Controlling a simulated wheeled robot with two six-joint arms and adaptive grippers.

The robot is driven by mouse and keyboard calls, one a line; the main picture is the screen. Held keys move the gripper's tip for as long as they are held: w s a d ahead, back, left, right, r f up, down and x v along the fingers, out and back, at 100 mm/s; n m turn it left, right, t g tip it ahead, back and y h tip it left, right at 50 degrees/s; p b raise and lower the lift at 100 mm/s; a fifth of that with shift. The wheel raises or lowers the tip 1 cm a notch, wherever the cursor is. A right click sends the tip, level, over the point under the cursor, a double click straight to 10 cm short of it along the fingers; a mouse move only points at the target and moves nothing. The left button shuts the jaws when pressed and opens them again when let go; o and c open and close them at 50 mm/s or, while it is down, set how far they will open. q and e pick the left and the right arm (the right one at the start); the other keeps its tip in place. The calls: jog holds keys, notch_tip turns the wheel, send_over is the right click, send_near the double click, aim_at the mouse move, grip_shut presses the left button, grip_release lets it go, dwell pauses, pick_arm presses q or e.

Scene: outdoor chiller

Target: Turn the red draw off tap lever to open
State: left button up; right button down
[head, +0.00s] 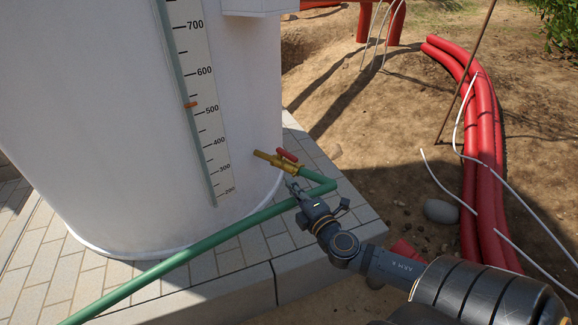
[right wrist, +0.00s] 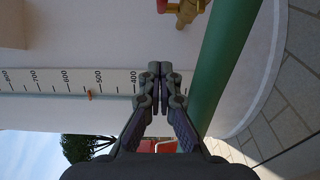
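The brass draw-off tap (head: 268,159) sticks out from the lower right of the white tank, with its red lever (head: 287,155) on top near the outlet. In the right wrist view the brass tap (right wrist: 186,10) and a bit of the red lever (right wrist: 162,6) show at the top edge, partly cut off. My right gripper (head: 291,183) is just below and in front of the tap, apart from the lever. In the right wrist view its fingertips (right wrist: 160,72) are together with nothing between them. My left gripper is not in view.
A green hose (head: 215,239) runs from the tap outlet and bends past my right gripper, close beside it. The white tank (head: 95,120) carries a level scale (head: 205,85). Paving (head: 235,262) surrounds it. Red pipes (head: 484,150) and a stone (head: 440,211) lie on the dirt at right.

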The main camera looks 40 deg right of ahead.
aim_at(287, 158)
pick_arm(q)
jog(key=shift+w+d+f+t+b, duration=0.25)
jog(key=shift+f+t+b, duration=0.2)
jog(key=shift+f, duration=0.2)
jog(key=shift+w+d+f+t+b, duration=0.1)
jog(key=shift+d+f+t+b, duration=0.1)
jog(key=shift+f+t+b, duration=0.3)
pick_arm(e)
jog(key=w+d, duration=0.4)
jog(key=w, duration=0.4)
jog(key=shift+w+d, duration=0.35)
jog(key=shift+d, duration=0.05)
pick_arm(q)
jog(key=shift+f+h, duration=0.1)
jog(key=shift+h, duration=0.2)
